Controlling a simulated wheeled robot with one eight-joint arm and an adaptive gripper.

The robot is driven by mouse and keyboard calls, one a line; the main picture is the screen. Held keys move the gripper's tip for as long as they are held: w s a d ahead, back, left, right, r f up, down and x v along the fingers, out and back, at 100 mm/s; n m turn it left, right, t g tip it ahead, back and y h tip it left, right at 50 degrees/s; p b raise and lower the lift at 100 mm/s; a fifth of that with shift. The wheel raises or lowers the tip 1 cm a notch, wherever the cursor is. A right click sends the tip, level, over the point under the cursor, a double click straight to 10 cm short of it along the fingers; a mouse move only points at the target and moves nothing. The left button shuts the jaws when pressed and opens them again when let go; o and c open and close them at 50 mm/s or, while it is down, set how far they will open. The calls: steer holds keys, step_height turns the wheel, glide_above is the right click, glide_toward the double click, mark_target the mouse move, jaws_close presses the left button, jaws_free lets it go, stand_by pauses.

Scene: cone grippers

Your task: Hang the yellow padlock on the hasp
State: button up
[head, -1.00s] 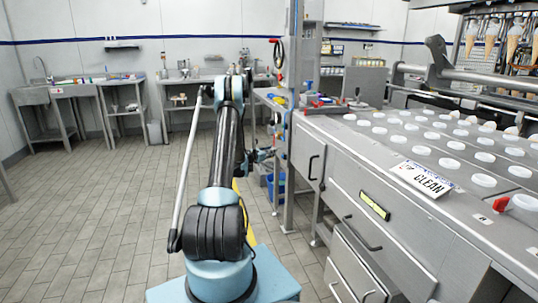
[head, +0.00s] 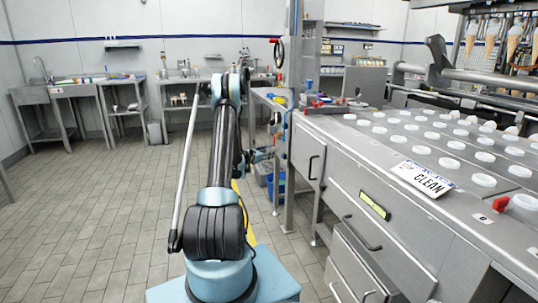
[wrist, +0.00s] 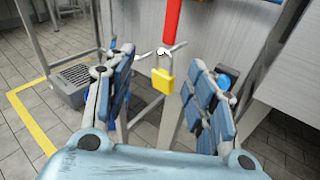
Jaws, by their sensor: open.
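The yellow padlock (wrist: 163,79) is upright in the middle of the wrist view, its body below a pale shackle. The shackle's top meets a small grey-white metal piece (wrist: 161,51) beneath a red bar; this may be the hasp, but I cannot tell whether the shackle passes through it. My gripper (wrist: 164,62) is open, with its blue-padded fingers apart on the left and right of the padlock and clear gaps on both sides. In the head view my gripper (head: 262,154) is small, beside the metal post; the padlock cannot be made out there.
The red bar (wrist: 172,18) stands above the padlock. The metal post (head: 293,120) and the steel counter with drawers (head: 400,215) are right of my arm. A blue bin (head: 275,186) is below my gripper. The tiled floor (head: 95,225) on the left is clear.

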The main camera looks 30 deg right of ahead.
steer(key=s+a+r+m+y, duration=0.2)
steer(key=s+a+r+m, duration=0.3)
steer(key=a, duration=0.5)
steer(key=s+a+r+m+g+y, duration=0.1)
steer(key=s+a+r+m+y, duration=0.1)
steer(key=s+a+r, duration=0.65)
steer(key=s+a+r+m+y, duration=0.2)
steer(key=s+a+r+m, duration=0.2)
steer(key=a, duration=0.8)
steer(key=s+a+f+m+y, duration=0.2)
steer(key=s+a+m+y, duration=0.1)
steer(key=s+a, duration=0.5)
steer(key=s+a+f+m+g+y, duration=0.1)
steer(key=s+a+f+m+y, duration=0.1)
steer(key=s+a, duration=0.7)
steer(key=s+a+f+m+g+y, duration=0.1)
steer(key=s+a+f+m+y, duration=0.2)
steer(key=s+a, duration=0.6)
steer(key=s+m+y, duration=0.1)
steer(key=s, duration=0.6)
steer(key=shift+a+y, duration=0.2)
steer(key=shift+y, duration=0.1)
steer(key=shift+w+f, duration=0.2)
steer(key=shift+w, duration=0.15)
